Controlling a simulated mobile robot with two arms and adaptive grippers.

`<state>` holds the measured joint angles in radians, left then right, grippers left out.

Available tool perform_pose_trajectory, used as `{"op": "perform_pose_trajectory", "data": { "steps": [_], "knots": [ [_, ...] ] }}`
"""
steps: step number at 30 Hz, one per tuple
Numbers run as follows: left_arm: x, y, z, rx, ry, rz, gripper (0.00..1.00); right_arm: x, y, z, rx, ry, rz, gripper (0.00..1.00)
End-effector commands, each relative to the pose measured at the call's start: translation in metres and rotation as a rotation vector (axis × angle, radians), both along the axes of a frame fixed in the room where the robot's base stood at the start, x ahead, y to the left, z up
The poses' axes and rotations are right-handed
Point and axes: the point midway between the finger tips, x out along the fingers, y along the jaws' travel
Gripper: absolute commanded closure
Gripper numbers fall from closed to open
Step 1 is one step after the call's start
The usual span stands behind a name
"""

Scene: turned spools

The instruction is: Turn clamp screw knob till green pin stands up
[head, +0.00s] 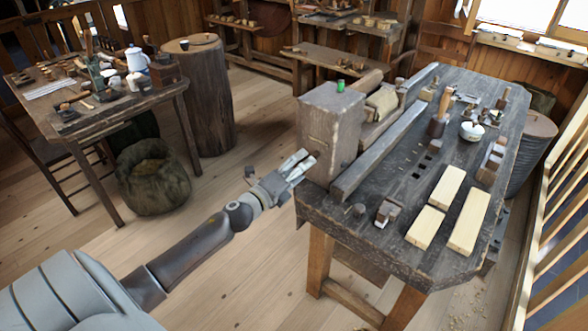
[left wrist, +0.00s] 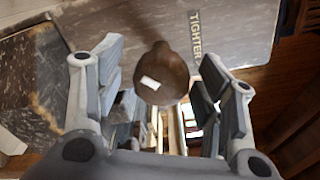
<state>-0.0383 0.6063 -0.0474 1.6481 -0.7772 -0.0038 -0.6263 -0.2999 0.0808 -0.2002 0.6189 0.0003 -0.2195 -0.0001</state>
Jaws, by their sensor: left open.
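The clamp screw knob (left wrist: 162,78) is a dark brown, rounded knob with a white mark, seen in the left wrist view between my fingers. My left gripper (left wrist: 160,100) is open, with a finger on each side of the knob and visible gaps. In the head view, my left gripper (head: 303,164) is at the near left face of a grey-brown wooden block (head: 328,128) on the bench end. The knob is hard to make out there. The green pin (head: 340,86) shows as a short stub on top of the block. My right gripper is not in view.
The word TIGHTER (left wrist: 195,34) is on the surface beside the knob. The workbench (head: 385,225) carries a long rail (head: 380,150), pale wood blanks (head: 468,222) and small tools. A table (head: 75,120) and stump (head: 200,95) stand at left. The floor between is mostly clear.

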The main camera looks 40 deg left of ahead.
Motion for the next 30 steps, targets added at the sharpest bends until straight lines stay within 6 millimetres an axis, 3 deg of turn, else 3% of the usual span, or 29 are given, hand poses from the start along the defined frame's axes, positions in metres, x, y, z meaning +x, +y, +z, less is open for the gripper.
{"op": "perform_pose_trajectory", "data": {
  "steps": [8, 21, 30],
  "knots": [
    [-0.025, 0.002, -0.001, 0.0, 0.002, 0.001, 0.37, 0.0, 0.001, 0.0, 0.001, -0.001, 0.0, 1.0],
    [-0.096, 0.008, -0.001, -0.002, 0.004, 0.002, 0.37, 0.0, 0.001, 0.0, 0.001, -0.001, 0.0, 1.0],
    [-0.12, 0.01, -0.001, 0.0, 0.002, 0.001, 0.37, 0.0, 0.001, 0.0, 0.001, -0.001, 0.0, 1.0]
  ]
}}
